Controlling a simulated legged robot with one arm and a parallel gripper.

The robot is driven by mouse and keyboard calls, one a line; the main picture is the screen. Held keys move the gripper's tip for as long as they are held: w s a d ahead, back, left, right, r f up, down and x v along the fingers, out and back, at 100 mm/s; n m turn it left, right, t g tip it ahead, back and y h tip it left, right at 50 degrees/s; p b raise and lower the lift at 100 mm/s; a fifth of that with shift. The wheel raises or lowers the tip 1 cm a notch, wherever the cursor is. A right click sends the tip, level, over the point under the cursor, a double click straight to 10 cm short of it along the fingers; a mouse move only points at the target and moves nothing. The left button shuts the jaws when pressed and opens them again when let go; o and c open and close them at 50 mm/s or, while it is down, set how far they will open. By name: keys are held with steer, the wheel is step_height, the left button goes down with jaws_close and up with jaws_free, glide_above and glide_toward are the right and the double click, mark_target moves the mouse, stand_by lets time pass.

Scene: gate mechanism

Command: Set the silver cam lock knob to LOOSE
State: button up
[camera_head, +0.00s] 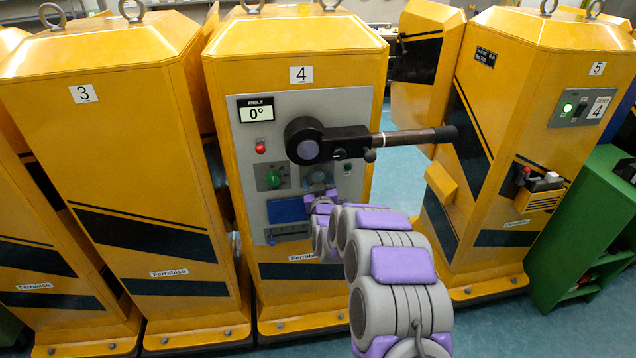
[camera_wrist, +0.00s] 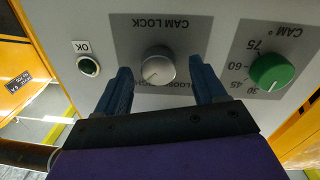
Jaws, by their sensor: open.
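The silver cam lock knob (camera_wrist: 157,66) sits on a grey plate marked CAM LOCK, which shows upside down in the wrist view. A pale mark on the knob points to the lower left of that picture. The lettering below the knob, where LOOSE can be read, is partly covered. My gripper (camera_wrist: 161,76) is open, with one dark blue finger on each side of the knob and visible gaps between. In the head view my arm reaches to the panel (camera_head: 345,105) of cabinet 4, and I cannot make out the knob clearly there.
The green CAM angle knob (camera_wrist: 270,71) is close beside the right finger. An OK lamp (camera_wrist: 88,66) is at the left. In the head view, a black lever (camera_head: 400,138) sticks out above my arm, and the angle display (camera_head: 255,110) reads 0°.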

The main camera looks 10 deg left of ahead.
steer(key=shift+w, duration=0.45)
steer(key=shift+c, duration=0.2)
steer(key=c, duration=1)
